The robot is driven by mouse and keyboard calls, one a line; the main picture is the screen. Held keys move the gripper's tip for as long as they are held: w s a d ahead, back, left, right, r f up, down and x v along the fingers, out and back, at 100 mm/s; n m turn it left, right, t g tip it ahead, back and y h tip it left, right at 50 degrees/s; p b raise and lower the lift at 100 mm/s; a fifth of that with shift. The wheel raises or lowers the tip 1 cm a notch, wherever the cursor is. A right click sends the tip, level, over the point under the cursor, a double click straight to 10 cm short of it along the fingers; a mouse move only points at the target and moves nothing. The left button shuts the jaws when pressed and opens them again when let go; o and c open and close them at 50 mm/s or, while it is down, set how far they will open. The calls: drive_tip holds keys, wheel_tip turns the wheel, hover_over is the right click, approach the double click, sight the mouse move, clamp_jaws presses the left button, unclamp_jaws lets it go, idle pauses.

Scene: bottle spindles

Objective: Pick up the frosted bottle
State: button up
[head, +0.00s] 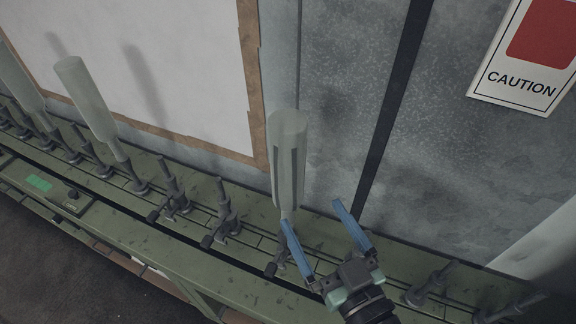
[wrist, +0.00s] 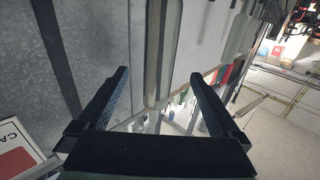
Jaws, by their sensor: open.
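A tall, pale translucent frosted bottle (head: 288,150) stands upside down and nearly upright on a spindle of the green rail. My gripper (head: 311,212) has blue fingers and is open, at the lower right of this bottle in the head view. The left fingertip is close to the bottle's narrow lower end; I cannot tell whether they touch. In the wrist view the open gripper (wrist: 158,74) has a pale upright bottle (wrist: 162,45) showing between its fingers, beyond them. Nothing is held.
More frosted bottles, one (head: 86,96) and another (head: 17,76), stand on spindles at the left. Empty spindles, such as one (head: 224,212), line the green rail (head: 185,262). A grey wall (head: 340,110) with a caution sign (head: 522,60) stands close behind.

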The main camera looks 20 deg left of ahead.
sight(295, 183)
drive_tip(key=p+x, duration=0.1)
drive_tip(key=x, duration=0.4)
drive_tip(key=shift+w+a+r+p, duration=0.15)
drive_tip(key=shift+w+a+p, duration=0.1)
drive_tip(key=shift+w+p, duration=0.1)
drive_tip(key=shift+p+x, duration=1.15)
drive_tip(key=shift+x, duration=1.85)
drive_tip(key=shift+s, duration=0.1)
clamp_jaws()
